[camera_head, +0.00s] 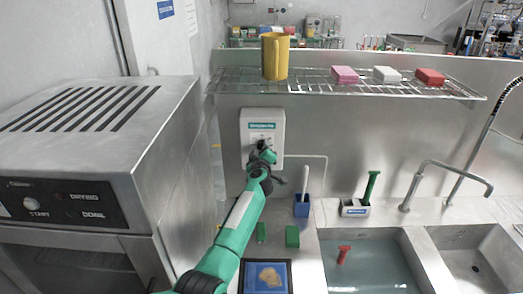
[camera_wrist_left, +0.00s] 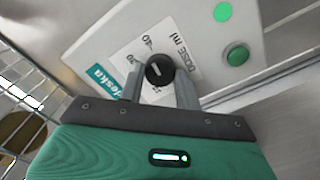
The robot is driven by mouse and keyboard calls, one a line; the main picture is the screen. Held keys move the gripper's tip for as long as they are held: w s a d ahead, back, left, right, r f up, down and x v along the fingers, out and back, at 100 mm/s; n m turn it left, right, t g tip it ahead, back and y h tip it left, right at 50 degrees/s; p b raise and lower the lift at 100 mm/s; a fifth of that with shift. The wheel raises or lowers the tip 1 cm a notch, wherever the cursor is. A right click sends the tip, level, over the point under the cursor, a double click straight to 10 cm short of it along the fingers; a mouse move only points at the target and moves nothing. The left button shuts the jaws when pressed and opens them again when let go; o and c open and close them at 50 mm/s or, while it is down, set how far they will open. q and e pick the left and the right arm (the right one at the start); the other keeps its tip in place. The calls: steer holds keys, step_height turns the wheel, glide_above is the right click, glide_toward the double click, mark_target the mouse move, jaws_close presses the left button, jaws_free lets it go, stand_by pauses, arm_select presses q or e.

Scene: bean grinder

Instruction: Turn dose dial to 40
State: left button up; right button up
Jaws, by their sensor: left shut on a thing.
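The dose dial (camera_wrist_left: 160,69) is a round black knob on the white dispenser panel (camera_wrist_left: 205,40), beside the printed words "DOSE ml". Small numbers are printed around it, tilted in the left wrist view and hard to read. A short pale mark shows on the knob, but I cannot tell which number it points at. My left gripper (camera_wrist_left: 160,88) is shut on the dial, one finger on each side. In the head view my left gripper (camera_head: 264,155) reaches the wall-mounted white dispenser (camera_head: 249,117) and hides the dial. My right gripper is not in view.
A green button (camera_wrist_left: 236,56) and a green light (camera_wrist_left: 223,12) are beside the dial. A wire shelf (camera_head: 330,87) above the dispenser holds a yellow jug (camera_head: 275,57). A metal oven-like machine (camera_head: 95,110) stands left of my arm. A sink (camera_head: 370,262) is at right.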

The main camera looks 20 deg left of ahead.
arm_select(q)
steer(key=shift+f+m, duration=0.1)
steer(key=shift+m, duration=0.3)
steer(key=o, duration=1)
steer(key=shift+c, duration=0.2)
steer(key=shift+s, duration=0.1)
steer(key=b+v, duration=0.1)
steer(key=v, duration=1.2)
steer(key=shift+s+d, duration=0.15)
steer(key=shift+s, duration=0.15)
